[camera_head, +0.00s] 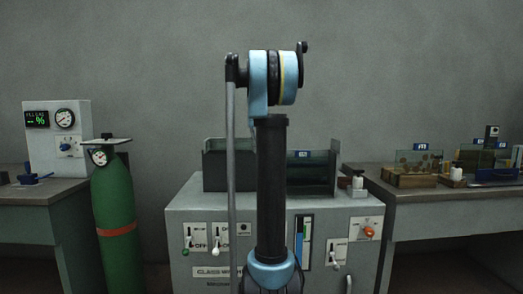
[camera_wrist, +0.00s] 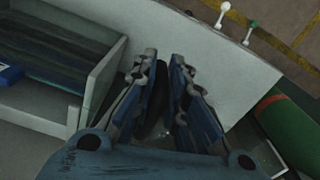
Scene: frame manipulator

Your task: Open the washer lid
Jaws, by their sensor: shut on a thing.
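The glass washer (camera_head: 205,272) is a grey cabinet with labelled levers on its front and a dark, clear-walled tank (camera_head: 312,170) on top. In the wrist view the tank's end wall (camera_wrist: 104,78) stands at the left, beside my gripper. My gripper (camera_wrist: 163,62) is over the pale washer top (camera_wrist: 225,65), just outside that wall. Its two fingers are close together, shut on a dark, narrow part (camera_wrist: 157,100) mostly hidden between them. I cannot tell whether this part belongs to the lid. In the head view my own arm hides the gripper and the middle of the washer.
A green gas cylinder (camera_head: 112,205) stands left of the washer and shows at the right of the wrist view (camera_wrist: 288,122). Levers (camera_wrist: 250,32) jut from the washer front. A left bench (camera_head: 40,205) holds a gauge box. A right bench (camera_head: 440,208) holds small tanks.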

